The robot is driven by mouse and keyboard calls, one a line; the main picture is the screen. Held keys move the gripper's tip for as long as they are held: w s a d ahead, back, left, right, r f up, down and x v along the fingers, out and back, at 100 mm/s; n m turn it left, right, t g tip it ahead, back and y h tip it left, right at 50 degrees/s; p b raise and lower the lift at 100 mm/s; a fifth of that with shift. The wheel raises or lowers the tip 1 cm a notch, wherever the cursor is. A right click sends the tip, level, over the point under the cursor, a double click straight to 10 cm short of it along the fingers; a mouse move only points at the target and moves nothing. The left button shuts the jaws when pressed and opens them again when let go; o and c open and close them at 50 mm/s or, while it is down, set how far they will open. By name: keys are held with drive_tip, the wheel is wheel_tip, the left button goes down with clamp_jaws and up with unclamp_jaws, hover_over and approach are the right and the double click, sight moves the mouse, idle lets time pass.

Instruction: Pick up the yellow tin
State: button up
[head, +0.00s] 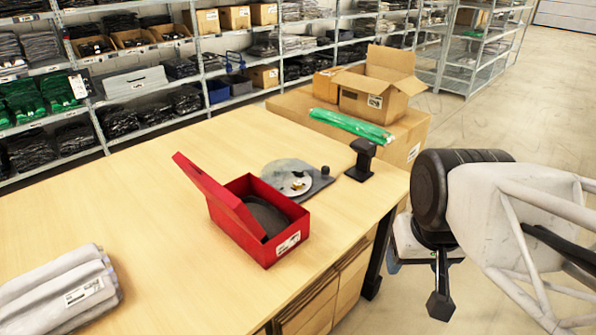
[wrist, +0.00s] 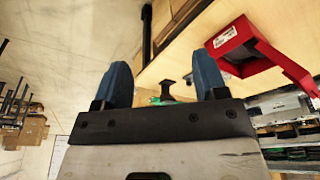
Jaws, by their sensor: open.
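I cannot make out a clear yellow tin. In the head view a small yellow patch (head: 297,185) shows on a pale round disc on a dark grey flat device (head: 318,183), behind the red box; it is too small to identify. My gripper (wrist: 162,80) shows in the wrist view as two blue fingers, wide apart with nothing between them. It is away from the table top, off its right edge in the head view, where my arm hides most of it.
An open red box (head: 233,228) with dark contents stands on the wooden table (head: 140,190). A black stand (head: 361,160) is at the right edge. Grey folded garments (head: 62,290) lie front left. Cardboard boxes (head: 378,90) and a green bag (head: 350,126) are behind.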

drive_tip(key=shift+o, duration=0.6)
drive_tip(key=w+a+m+g, duration=0.1)
drive_tip(key=w+a+m, duration=0.2)
drive_tip(key=w, duration=1.5)
drive_tip(key=w+a+m+g, duration=0.1)
drive_tip(key=w+a+m, duration=0.15)
drive_tip(key=w, duration=1.45)
drive_tip(key=w+a+f+m, duration=0.1)
drive_tip(key=w+a+f, duration=0.3)
drive_tip(key=w+f, duration=0.3)
drive_tip(key=w+a+f+m+g+y, duration=0.1)
drive_tip(key=w+a+f, duration=0.3)
drive_tip(key=w+f, duration=0.4)
drive_tip(key=w+a+f+m, duration=0.3)
drive_tip(key=w+f, duration=0.5)
drive_tip(key=w, duration=0.5)
drive_tip(key=shift+w+a+f, duration=0.2)
drive_tip(key=shift+w+a, duration=0.2)
drive_tip(key=shift+a, duration=0.15)
drive_tip(key=shift+w+a+f+m, duration=0.2)
drive_tip(key=shift+w+f+m, duration=0.1)
drive_tip(key=shift+f, duration=0.15)
